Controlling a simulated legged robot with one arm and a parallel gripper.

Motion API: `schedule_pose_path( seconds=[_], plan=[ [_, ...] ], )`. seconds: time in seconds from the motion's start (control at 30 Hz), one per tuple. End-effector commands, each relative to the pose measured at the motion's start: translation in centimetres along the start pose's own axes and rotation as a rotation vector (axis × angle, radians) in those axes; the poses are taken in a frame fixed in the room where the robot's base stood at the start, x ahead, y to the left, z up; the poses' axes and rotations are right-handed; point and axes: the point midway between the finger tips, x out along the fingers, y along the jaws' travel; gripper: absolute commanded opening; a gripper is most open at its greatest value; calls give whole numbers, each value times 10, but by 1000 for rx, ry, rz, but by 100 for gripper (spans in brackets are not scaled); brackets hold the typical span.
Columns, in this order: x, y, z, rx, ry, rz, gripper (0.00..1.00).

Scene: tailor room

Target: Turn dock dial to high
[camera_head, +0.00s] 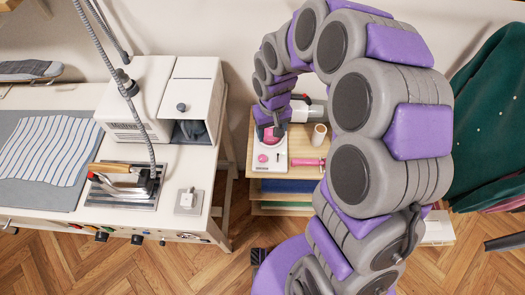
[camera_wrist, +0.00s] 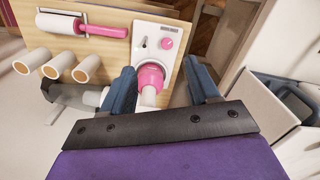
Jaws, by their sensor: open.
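The white dock (camera_wrist: 158,32) lies on a wooden shelf top. A small pink dial (camera_wrist: 167,43) sits on its panel; both the dock (camera_head: 271,166) and the dial (camera_head: 262,158) show in the head view. A larger pink round piece with a white end (camera_wrist: 150,77) stands at the dock's other end. My gripper (camera_wrist: 162,88) is open, with its blue fingers on either side of this larger piece. The left finger is close to it; touching is unclear. The small dial is beyond the fingertips. In the head view my gripper (camera_head: 270,131) partly covers the dock's far end.
A pink-handled roller (camera_wrist: 90,27) and several pale rolls (camera_wrist: 88,68) lie beside the dock. The wooden shelf (camera_head: 303,149) stands against the wall. A white table (camera_head: 207,158) with a machine (camera_head: 135,95) is to its left, and dark green cloth (camera_head: 492,120) hangs at right.

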Motion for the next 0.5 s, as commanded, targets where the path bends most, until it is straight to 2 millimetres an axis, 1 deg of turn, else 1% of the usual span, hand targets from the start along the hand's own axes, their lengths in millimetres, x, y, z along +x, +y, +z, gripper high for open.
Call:
schedule_pose_path(
  seconds=[0.03,0.1,0.23,0.33,0.5],
  plan=[
    [10,-3,-12,-8,0,0,60],
    [22,-5,-24,-18,5,2,60],
    [41,-7,-43,-25,18,4,60],
    [49,-7,-50,-28,25,5,60],
    [62,-7,-52,-29,25,7,60]
  ],
)
